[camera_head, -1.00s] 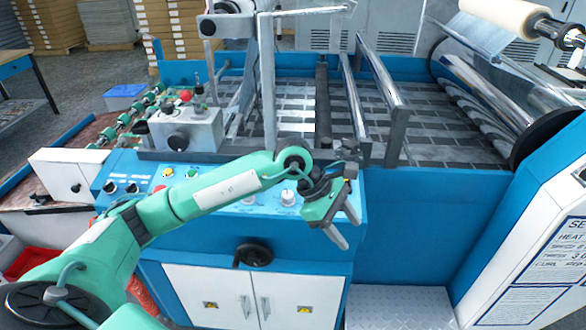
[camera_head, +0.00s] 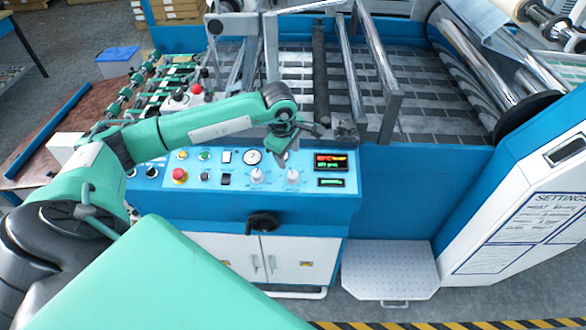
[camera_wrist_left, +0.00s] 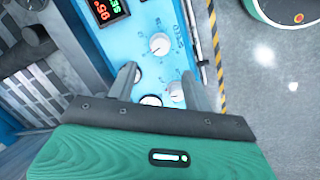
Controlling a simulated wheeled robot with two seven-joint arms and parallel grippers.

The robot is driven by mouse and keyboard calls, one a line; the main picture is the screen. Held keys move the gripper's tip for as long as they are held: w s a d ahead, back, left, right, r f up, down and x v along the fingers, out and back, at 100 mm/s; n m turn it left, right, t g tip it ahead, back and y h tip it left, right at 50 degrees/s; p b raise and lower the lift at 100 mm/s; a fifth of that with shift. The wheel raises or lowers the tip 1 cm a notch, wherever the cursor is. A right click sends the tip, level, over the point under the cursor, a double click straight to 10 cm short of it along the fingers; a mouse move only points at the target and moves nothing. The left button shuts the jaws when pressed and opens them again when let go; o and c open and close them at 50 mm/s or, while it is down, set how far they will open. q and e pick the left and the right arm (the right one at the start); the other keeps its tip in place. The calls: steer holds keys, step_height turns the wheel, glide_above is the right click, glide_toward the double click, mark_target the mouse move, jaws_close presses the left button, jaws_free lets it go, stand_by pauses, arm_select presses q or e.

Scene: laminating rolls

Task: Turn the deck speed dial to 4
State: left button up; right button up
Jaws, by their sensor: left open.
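Two white dials sit on the blue control panel (camera_head: 330,205), a left one (camera_head: 257,175) and a right one (camera_head: 293,176). Their labels are too small to read in the head view, so I cannot tell which is deck speed. My left gripper (camera_head: 284,153) is open above the panel, just above the right dial in the picture. In the left wrist view its fingers (camera_wrist_left: 157,82) are apart with nothing held. There the right dial (camera_wrist_left: 159,43) shows beyond the fingertips, and the left dial (camera_wrist_left: 176,91) is beside one finger. My right gripper is not in view.
A round gauge (camera_head: 252,156), a red emergency button (camera_head: 179,175) and a lit display (camera_head: 330,161) share the panel. Metal bars and rollers (camera_head: 321,80) stand behind the panel. A step plate (camera_head: 390,268) is at lower right.

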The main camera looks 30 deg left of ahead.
mark_target(292, 174)
arm_select(q)
steer(key=f+p, duration=0.1)
steer(key=f, duration=0.2)
steer(key=w+f+p, duration=0.1)
steer(key=f, duration=0.2)
steer(key=f+p, duration=0.1)
steer(key=f, duration=0.2)
steer(key=shift+w+f, duration=0.1)
steer(key=shift+w, duration=0.25)
steer(key=shift+w+f+p, duration=0.1)
steer(key=shift+f+p, duration=0.2)
steer(key=shift+f, duration=0.25)
steer(key=c, duration=1)
